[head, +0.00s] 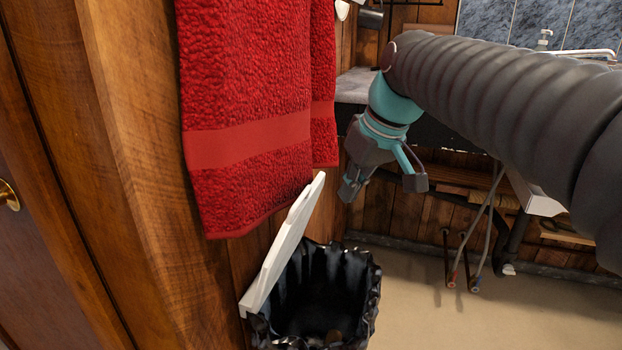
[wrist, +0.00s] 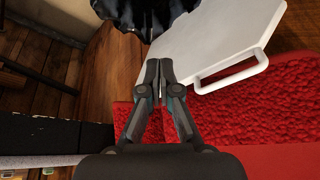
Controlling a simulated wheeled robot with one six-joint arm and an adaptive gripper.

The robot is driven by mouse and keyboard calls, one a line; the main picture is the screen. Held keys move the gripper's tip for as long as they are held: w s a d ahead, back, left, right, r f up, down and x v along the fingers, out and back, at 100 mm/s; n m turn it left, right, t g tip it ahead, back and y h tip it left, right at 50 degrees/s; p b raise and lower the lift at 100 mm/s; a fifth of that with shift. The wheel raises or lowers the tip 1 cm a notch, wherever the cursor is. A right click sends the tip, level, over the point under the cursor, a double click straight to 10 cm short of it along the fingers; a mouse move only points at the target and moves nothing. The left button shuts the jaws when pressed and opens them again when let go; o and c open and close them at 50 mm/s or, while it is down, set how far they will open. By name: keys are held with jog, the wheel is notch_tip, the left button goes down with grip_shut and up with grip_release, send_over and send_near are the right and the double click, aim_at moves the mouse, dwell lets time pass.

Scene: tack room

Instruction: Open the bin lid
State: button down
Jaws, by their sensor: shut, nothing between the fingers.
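The bin (head: 330,295) stands low against the wooden wall, lined with a black bag, its mouth showing open. Its white lid (head: 284,245) is raised and tilted up beside the wall, below the red towel. In the wrist view the lid (wrist: 205,50) is a broad white panel with a loop handle (wrist: 232,72), and part of the black bag (wrist: 150,12) shows at the top. My gripper (head: 348,192) is above and to the right of the lid in the head view. In the wrist view its fingertips (wrist: 159,65) are together and empty, with the lid behind them.
Red towels (head: 245,110) hang directly above the lid. A wooden door frame (head: 125,170) is at left. A counter (head: 356,86) with a sink tap (head: 575,52) is behind my arm, with pipes and hoses (head: 480,235) below. The floor (head: 480,310) right of the bin is clear.

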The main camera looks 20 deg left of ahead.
jog(key=s+a+r+n+g+y, duration=0.1)
jog(key=s+a+r+n+g, duration=0.2)
jog(key=r+n, duration=0.6)
jog(key=shift+m+t, duration=0.3)
jog(key=shift+t, duration=0.2)
jog(key=x, duration=0.3)
jog(key=a+b+x, duration=0.1)
jog(key=x, duration=0.5)
jog(key=shift+s+a+r, duration=0.15)
jog(key=shift+s+r, duration=0.1)
jog(key=shift+r, duration=0.1)
